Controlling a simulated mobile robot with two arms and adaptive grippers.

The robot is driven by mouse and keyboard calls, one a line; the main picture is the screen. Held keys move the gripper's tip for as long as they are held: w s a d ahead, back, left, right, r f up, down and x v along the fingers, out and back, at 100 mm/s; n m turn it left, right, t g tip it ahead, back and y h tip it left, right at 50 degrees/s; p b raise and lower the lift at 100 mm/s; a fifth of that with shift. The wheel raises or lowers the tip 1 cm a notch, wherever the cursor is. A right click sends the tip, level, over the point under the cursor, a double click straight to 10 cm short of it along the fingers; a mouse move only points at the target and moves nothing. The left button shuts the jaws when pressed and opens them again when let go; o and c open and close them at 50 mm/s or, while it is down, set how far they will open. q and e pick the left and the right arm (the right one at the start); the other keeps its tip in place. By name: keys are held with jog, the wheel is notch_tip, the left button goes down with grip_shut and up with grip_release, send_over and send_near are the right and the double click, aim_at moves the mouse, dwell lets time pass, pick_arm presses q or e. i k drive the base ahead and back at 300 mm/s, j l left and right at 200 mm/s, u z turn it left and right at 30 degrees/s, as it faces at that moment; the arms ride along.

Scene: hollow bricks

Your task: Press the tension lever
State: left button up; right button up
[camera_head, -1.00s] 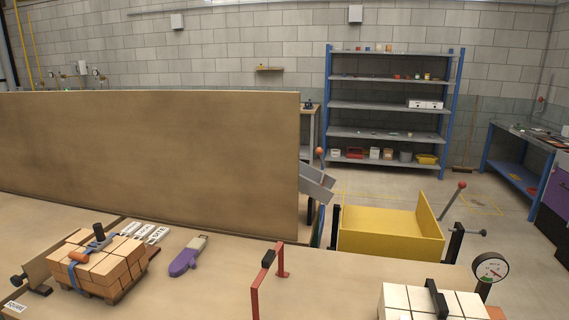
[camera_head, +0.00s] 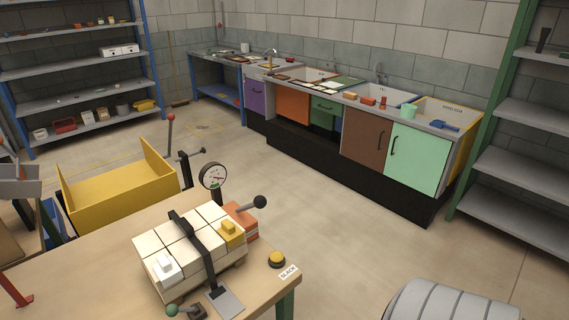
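A stack of cream bricks (camera_head: 180,237) sits on the workbench with a black strap (camera_head: 200,250) over it. Several levers are in view, and I cannot tell by label which is the tension lever. A grey lever with a black ball knob (camera_head: 260,202) sticks out right of the stack, above orange bricks (camera_head: 240,220). A short lever with a green knob (camera_head: 173,310) is at the bench's front edge. A round dial gauge (camera_head: 213,177) stands behind the stack. A sign reading "SLACK" (camera_head: 288,271) lies at the bench corner. Neither gripper is in view.
A yellow button (camera_head: 277,258) is near the bench corner. A yellow tray (camera_head: 120,190) and a red-knobbed lever (camera_head: 169,135) are behind. A ribbed grey rounded object (camera_head: 450,303) is at bottom right. Cabinets (camera_head: 375,135) line the back.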

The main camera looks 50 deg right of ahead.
aim_at(260, 202)
jog(key=z, duration=1.4)
